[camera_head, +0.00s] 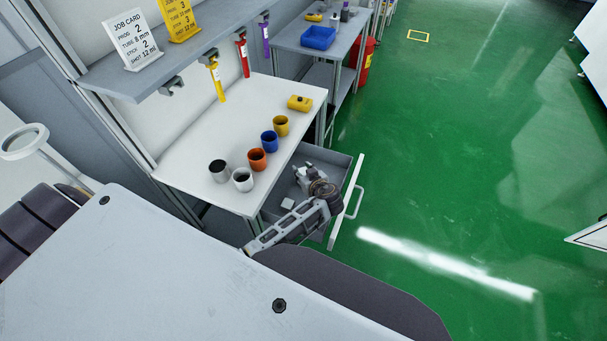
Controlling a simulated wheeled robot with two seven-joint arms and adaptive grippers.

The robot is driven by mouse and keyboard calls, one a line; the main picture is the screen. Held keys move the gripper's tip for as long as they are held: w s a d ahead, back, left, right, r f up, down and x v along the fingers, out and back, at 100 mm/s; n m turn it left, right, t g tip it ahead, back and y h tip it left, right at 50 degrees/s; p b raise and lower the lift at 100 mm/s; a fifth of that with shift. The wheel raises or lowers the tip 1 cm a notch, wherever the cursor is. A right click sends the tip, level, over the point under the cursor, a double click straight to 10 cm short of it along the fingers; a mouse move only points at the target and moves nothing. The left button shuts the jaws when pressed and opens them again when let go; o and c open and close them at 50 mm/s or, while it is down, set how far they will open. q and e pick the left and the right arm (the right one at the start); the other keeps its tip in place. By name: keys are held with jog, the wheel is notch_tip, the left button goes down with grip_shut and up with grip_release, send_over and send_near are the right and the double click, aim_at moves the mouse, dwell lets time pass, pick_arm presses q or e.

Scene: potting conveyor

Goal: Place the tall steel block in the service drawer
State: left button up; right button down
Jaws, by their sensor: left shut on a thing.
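The service drawer (338,160) is pulled out from under the right end of the white bench, with a white front and a bar handle. My left gripper (301,174) is over the drawer's open inside and is shut on a small grey metallic thing. That thing fits the tall steel block, but the gripper largely hides it, and I cannot tell whether it touches the drawer floor. A small light-grey block (288,203) lies in the drawer's near part, beside my arm. My right gripper is not in view.
Several coloured cups, including a blue one (269,141), stand on the white bench (245,112) by the drawer. A yellow device (300,103) lies at its far end. A shelf with job cards (134,40) and hanging tools is above. Green floor (450,150) is clear to the right.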

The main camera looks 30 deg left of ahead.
pick_arm(q)
jog(key=shift+f, duration=0.55)
jog(key=shift+f, duration=0.25)
jog(key=o, duration=1.2)
jog(key=shift+r, duration=0.2)
